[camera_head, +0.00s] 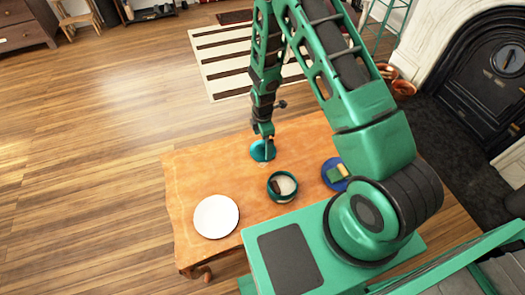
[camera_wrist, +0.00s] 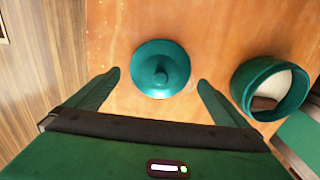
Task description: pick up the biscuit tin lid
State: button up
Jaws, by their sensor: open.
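The biscuit tin lid (camera_wrist: 150,82) is a round teal lid with a knob in its middle. It lies knob up on the wooden table, and in the head view the lid (camera_head: 258,152) is near the table's far edge. My gripper (camera_wrist: 160,80) is open, its two fingers apart on either side of the lid's near part in the wrist view. In the head view my gripper (camera_head: 267,138) is right over the lid and hides part of it. The open teal tin (camera_head: 283,187) stands nearer, with something pale and something dark inside; it also shows in the wrist view (camera_wrist: 242,84).
The wooden table (camera_head: 190,170) also holds a white plate (camera_head: 216,216) at the left and a blue plate (camera_head: 329,172) with yellow and green pieces at the right. A striped rug (camera_head: 225,70) and a black fireplace (camera_head: 480,70) lie beyond.

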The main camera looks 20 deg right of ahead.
aim_at(263, 145)
jog(key=shift+f, duration=1.6)
jog(key=c, duration=0.9)
jog(key=shift+r, duration=0.15)
